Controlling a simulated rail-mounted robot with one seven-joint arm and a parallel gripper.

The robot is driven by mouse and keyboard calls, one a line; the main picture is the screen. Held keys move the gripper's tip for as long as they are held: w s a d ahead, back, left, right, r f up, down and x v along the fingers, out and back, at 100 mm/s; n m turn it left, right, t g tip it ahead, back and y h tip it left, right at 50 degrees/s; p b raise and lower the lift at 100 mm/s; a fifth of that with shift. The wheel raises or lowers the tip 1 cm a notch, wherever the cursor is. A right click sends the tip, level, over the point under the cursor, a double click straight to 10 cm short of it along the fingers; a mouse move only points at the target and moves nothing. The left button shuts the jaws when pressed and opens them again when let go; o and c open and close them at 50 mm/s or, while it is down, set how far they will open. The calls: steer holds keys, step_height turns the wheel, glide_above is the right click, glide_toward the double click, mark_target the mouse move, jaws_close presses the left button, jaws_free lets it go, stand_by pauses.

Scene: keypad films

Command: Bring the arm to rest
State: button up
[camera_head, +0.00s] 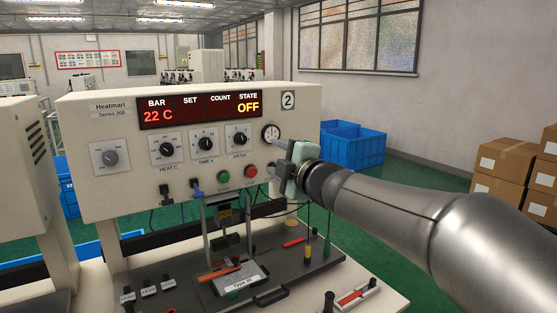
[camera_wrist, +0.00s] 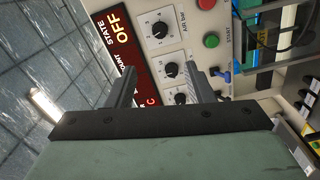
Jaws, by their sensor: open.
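My gripper (camera_head: 286,155) is at the front of the heat press panel, just right of the pressure gauge (camera_head: 270,132) and above the red button (camera_head: 251,171). In the wrist view its two fingers (camera_wrist: 166,88) are apart with nothing between them, in front of the panel's knobs. My arm (camera_head: 400,215) reaches in from the right. The Heatmarl machine (camera_head: 130,180) shows 22 C and OFF on its red display (camera_head: 198,110).
Below the panel, the dark bed (camera_head: 170,285) bears a plate marked Type (camera_head: 240,280) and an orange-handled tool (camera_head: 219,273). Blue crates (camera_head: 352,145) and cardboard boxes (camera_head: 497,160) stand behind at right. The green floor (camera_head: 420,185) between them is clear.

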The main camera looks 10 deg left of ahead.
steer(key=s+d+f+m+g+h, duration=0.2)
steer(key=s+d+f+m+h, duration=0.2)
steer(key=d+f+m+h, duration=0.5)
steer(key=s+d+f+m+g+h, duration=0.1)
steer(key=s+d+f+m+h, duration=0.3)
steer(key=d+f+m, duration=0.8)
steer(key=s+d+f+m+g, duration=0.1)
steer(key=s+d+f+g, duration=0.2)
steer(key=s, duration=0.5)
steer(key=s+d+f+m+g, duration=0.1)
steer(key=s+d+f+g, duration=0.1)
steer(key=s, duration=0.6)
steer(key=s+d+f+m+g+p, duration=0.1)
steer(key=s+d+f+g, duration=0.2)
steer(key=s, duration=0.5)
step_height(320, 180, down, 2)
steer(key=shift+d+f+g, duration=0.15)
steer(key=shift+d+g, duration=0.15)
steer(key=shift+g, duration=0.4)
steer(key=shift+c, duration=0.3)
